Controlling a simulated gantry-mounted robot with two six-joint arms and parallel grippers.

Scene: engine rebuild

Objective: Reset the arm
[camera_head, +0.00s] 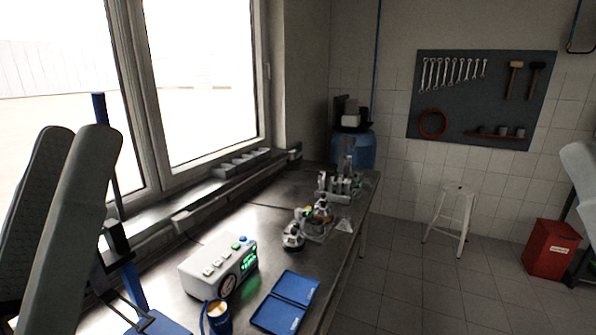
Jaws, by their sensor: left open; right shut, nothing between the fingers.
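My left arm (62,235) shows as large grey links rising along the left edge. I cannot make out its gripper there. A grey link of my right arm (580,178) enters at the right edge. Its gripper does not show. Both arms stand apart from the parts on the metal workbench (255,222).
A grey box with a green display (222,264), a blue cup (217,318) and a blue tray (287,302) stand on the near bench. Metal engine parts (318,215) are farther back. A blue post (100,150) rises beside my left arm. A stool (453,215) and red bin (549,248) stand right.

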